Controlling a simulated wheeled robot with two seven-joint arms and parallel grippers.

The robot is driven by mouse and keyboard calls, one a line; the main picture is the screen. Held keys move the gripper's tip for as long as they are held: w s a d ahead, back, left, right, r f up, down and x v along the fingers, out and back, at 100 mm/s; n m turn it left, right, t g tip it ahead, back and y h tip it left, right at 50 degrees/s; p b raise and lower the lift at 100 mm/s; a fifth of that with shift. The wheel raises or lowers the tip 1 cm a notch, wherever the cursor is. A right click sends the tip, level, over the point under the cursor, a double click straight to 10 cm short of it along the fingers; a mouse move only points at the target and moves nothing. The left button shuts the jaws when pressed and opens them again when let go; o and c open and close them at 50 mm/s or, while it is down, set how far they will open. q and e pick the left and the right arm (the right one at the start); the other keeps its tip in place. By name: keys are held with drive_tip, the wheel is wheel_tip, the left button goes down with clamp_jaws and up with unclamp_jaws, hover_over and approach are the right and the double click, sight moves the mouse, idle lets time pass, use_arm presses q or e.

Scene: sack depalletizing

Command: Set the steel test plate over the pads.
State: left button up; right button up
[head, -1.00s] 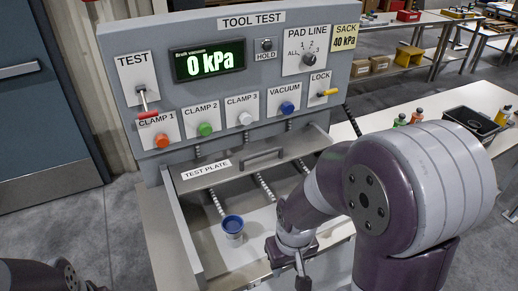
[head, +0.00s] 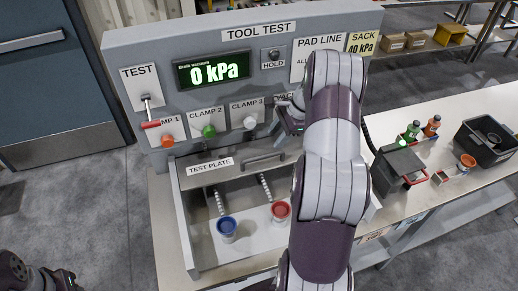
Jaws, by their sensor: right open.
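The steel test plate (head: 236,172), labelled TEST PLATE and fitted with a bar handle, lies across the back of the open-topped bay under the panel. In front of it, uncovered, stand a blue pad (head: 227,227) and a red pad (head: 281,211) on the bay floor. My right gripper (head: 283,112) is open at the panel by the partly covered VACUUM label, away from the plate. Its fingertips are small and partly hidden by the wrist, so contact with the knob cannot be told. My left gripper (head: 62,279) is at the bottom left corner, its jaws unclear.
The grey panel (head: 240,42) carries a display (head: 212,70) reading 0 kPa, clamp knobs and a red-handled TEST lever (head: 150,112). My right arm hides the bay's right side. A side bench holds a dark box (head: 398,168), bottles and a black bin (head: 484,140).

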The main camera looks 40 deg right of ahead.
sight(263, 156)
drive_tip(key=x, duration=0.3)
drive_tip(key=p+x, duration=0.1)
drive_tip(key=x, duration=0.2)
drive_tip(key=p+x, duration=0.1)
drive_tip(key=x, duration=0.2)
drive_tip(key=shift+d+f, duration=0.1)
drive_tip(key=shift+d, duration=0.2)
drive_tip(key=shift+w+a+f, duration=0.1)
drive_tip(key=shift+a+f, duration=0.05)
drive_tip(key=shift+f, duration=0.05)
drive_tip(key=shift+a, duration=0.15)
drive_tip(key=shift+f, duration=0.1)
clamp_jaws()
